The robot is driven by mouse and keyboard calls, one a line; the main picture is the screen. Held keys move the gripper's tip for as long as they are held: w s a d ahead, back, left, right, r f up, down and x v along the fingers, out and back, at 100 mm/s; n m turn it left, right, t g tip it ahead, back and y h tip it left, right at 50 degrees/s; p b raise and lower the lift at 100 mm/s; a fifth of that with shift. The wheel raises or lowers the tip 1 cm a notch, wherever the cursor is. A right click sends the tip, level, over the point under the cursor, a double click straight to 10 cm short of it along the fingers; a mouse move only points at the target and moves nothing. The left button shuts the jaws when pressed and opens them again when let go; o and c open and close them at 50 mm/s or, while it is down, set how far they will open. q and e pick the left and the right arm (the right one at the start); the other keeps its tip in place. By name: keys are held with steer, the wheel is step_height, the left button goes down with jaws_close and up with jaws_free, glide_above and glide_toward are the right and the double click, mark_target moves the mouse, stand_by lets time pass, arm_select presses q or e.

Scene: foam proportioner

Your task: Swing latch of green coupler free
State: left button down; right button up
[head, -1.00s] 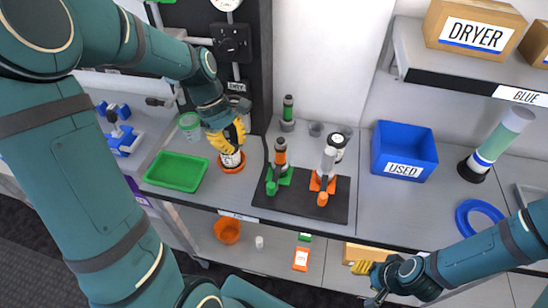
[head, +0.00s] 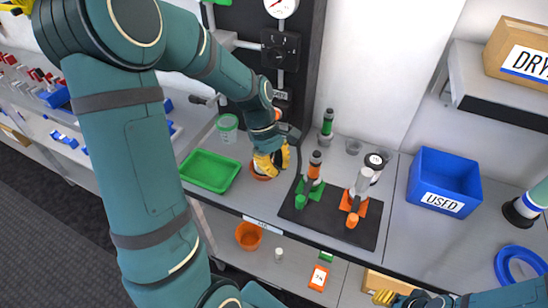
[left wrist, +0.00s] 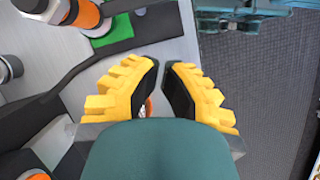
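The green coupler (head: 310,188) stands on a black mat on the bench. It has a green base, an upright black-and-orange body and a small green piece at its front. Its orange-banded body and green base also show at the top left of the left wrist view (left wrist: 110,32). I cannot make out its latch. My left gripper (head: 272,164) is left of the coupler, apart from it, over an orange dish (head: 258,175). Its yellow fingers (left wrist: 164,75) have a narrow gap with nothing gripped. My right gripper (head: 384,297) is low at the bottom edge, partly cut off.
A similar orange coupler (head: 357,203) stands on the mat's right. A green tray (head: 210,170) lies left of my left gripper. A black-and-green cylinder (head: 327,124) stands behind the mat. A blue USED bin (head: 443,182) and a shelf (head: 500,85) are to the right.

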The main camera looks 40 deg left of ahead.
mark_target(305, 191)
arm_select(q)
steer(key=d+f, duration=0.2)
steer(key=d, duration=0.1)
steer(key=d+f+b, duration=0.1)
steer(key=f, duration=0.1)
steer(key=shift+s+d, duration=0.25)
steer(key=shift+s, duration=0.05)
steer(key=shift+s+d, duration=0.1)
steer(key=shift+d, duration=0.45)
arm_select(e)
steer(key=shift+s+f, duration=0.2)
steer(key=shift+f, duration=0.55)
arm_select(q)
steer(key=shift+r, duration=0.1)
steer(key=shift+d+n, duration=0.15)
steer(key=shift+n, duration=0.15)
arm_select(e)
steer(key=shift+w+d+r, duration=0.15)
steer(key=shift+d+r, duration=0.05)
steer(key=shift+d, duration=0.3)
